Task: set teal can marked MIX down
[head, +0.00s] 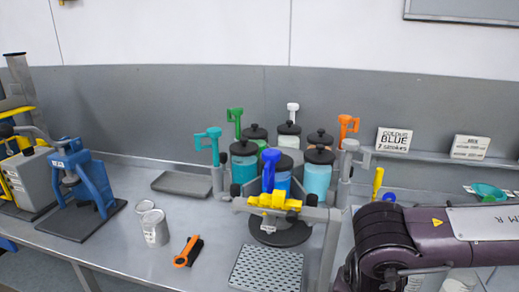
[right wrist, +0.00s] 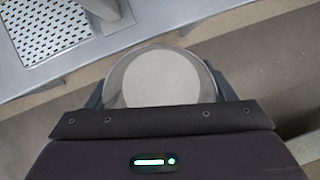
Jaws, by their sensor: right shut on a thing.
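My right gripper (right wrist: 160,98) is shut on a round can (right wrist: 160,78), seen from above in the right wrist view. Its rim is clear grey and its top is pale grey. Its side is hidden, so neither a teal colour nor a MIX mark shows. The can appears over the table's front edge. In the head view my purple right arm comes in at the lower right, and its gripper and the can are not clearly visible. My left gripper is not in view.
A perforated plate (head: 267,268) lies at the table's front, also in the right wrist view (right wrist: 50,30). A carousel of lidded jars (head: 317,180) stands behind it. An open metal can (head: 155,228), an orange-handled tool (head: 187,252) and a blue press (head: 88,190) are to the left.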

